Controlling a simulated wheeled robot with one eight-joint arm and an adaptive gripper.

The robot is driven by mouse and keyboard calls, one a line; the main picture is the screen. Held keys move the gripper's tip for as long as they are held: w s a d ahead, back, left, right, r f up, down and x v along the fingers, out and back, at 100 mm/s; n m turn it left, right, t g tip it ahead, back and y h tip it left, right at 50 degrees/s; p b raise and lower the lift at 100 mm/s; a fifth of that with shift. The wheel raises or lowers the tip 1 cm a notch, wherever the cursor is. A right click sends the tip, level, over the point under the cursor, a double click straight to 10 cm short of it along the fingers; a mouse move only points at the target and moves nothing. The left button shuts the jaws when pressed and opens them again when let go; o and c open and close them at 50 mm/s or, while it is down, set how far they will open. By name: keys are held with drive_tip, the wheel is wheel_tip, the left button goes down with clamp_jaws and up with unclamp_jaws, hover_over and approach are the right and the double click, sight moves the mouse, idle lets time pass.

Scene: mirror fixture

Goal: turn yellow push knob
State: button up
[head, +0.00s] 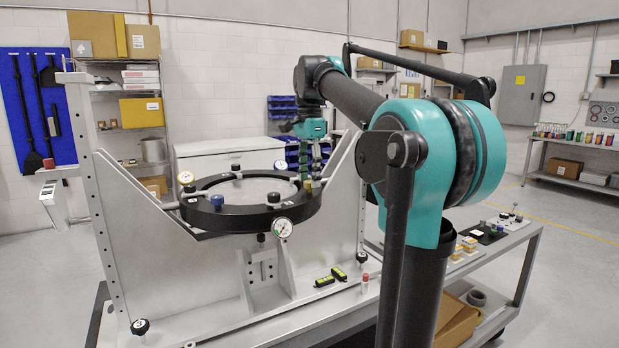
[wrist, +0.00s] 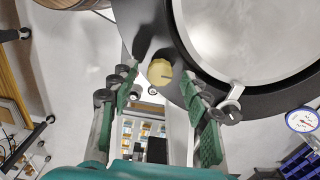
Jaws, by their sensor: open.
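The yellow push knob (wrist: 160,72) is a round yellow cap with a dark slot, at the edge of the black ring (wrist: 150,22) in the wrist view. My gripper (wrist: 159,86) is open, with one green-padded finger on each side of the knob in the picture; I cannot tell whether either touches it. In the head view, my gripper (head: 307,172) points down over the right side of the black ring (head: 265,218). A small yellow part of the knob (head: 308,185) shows beside the fingertips, mostly hidden.
The ring also carries a blue knob (head: 217,200), black knobs and dial gauges, one at its front (head: 282,228). Grey side plates (head: 140,235) rise on both sides of it.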

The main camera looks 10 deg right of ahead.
drive_tip(key=shift+f, duration=0.35)
drive_tip(key=shift+c, duration=0.5)
clamp_jaws()
drive_tip(key=shift+n, duration=0.4)
